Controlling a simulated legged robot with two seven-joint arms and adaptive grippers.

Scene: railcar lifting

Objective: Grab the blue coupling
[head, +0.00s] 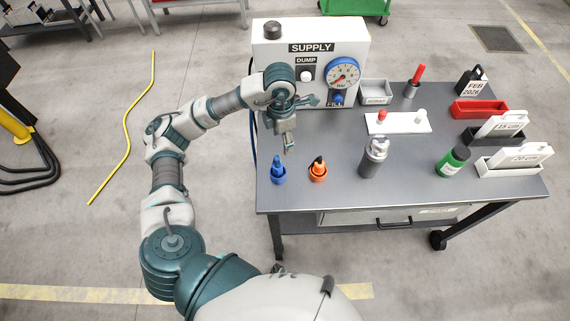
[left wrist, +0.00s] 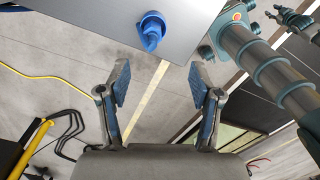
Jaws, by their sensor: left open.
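The blue coupling (head: 278,172) stands upright at the near left corner of the grey table. It also shows near the top of the left wrist view (left wrist: 151,30), close to the table edge. My left gripper (head: 301,124) is open and empty above the table, behind and above the blue coupling and apart from it. In the left wrist view its two fingers (left wrist: 160,87) are spread, with only floor seen between them. An orange coupling (head: 318,170) stands just right of the blue one.
The white supply box (head: 310,62) with a gauge stands behind the left gripper. A grey cylinder (head: 374,158) stands right of the orange coupling, and a green bottle (head: 452,161) farther right. Trays (head: 480,109) line the right side. The table (head: 330,198) is bare along its front edge.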

